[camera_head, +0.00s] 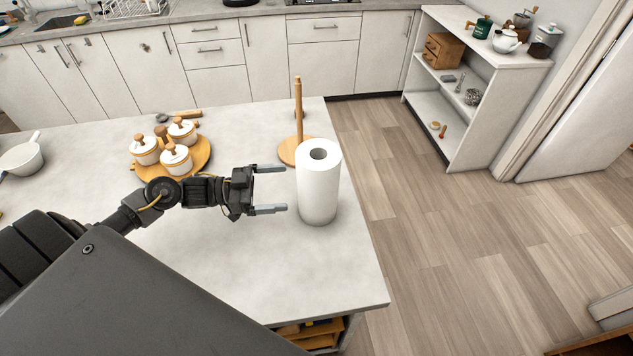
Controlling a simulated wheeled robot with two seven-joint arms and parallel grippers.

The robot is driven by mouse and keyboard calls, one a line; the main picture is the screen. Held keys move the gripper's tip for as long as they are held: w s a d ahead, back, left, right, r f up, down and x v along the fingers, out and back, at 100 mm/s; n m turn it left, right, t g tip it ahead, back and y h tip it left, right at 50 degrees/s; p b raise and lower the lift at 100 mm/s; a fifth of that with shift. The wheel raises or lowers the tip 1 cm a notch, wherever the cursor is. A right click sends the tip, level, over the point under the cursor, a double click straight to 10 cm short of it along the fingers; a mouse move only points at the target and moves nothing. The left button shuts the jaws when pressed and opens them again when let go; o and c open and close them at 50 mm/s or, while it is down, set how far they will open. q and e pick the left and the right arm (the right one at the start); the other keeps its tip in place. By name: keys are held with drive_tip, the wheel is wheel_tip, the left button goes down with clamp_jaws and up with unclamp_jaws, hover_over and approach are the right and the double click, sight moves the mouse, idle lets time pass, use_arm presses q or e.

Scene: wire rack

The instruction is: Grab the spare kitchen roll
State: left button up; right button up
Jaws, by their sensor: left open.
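The spare kitchen roll (318,190) is a white paper roll with a dark core hole at its top. It stands upright on the pale counter, near the right edge. My left gripper (272,189) is open, its two fingers pointing right toward the roll. The fingertips are just left of the roll, and nothing is between them. From this view I cannot tell their exact height against the roll. My right gripper is not in view.
A wooden roll holder with an upright post (298,112) stands just behind the roll. White canisters (177,160) sit on a round wooden tray (201,163) behind my left arm. A white pan (22,158) is at far left. The counter (270,270) is clear in front.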

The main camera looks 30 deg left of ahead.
sight(318, 186)
use_arm(q)
drive_tip(key=p+x, duration=0.1)
drive_tip(key=x, duration=0.1)
drive_tip(key=p+x, duration=0.1)
drive_tip(key=x, duration=0.1)
drive_tip(key=w+p+x, duration=0.1)
drive_tip(key=x, duration=0.1)
drive_tip(key=shift+w+a+r, duration=0.15)
drive_tip(key=shift+a+r, duration=0.1)
drive_tip(key=shift+a, duration=0.05)
drive_tip(key=shift+w+d+f+p, duration=0.2)
drive_tip(key=shift+w+d+p, duration=0.1)
drive_tip(key=shift+w+d, duration=0.25)
drive_tip(key=shift+w+d+f+p, duration=0.25)
drive_tip(key=shift+w+d, duration=0.1)
drive_tip(key=shift+d, duration=0.3)
drive_tip(key=shift+s, duration=0.15)
drive_tip(key=shift+c, duration=0.3)
drive_tip(key=c, duration=0.6)
drive_tip(key=shift+c, duration=0.3)
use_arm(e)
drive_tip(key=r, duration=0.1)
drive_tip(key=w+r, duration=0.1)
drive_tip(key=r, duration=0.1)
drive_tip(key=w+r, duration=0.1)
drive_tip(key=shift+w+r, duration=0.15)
use_arm(q)
drive_tip(key=shift+r, duration=0.1)
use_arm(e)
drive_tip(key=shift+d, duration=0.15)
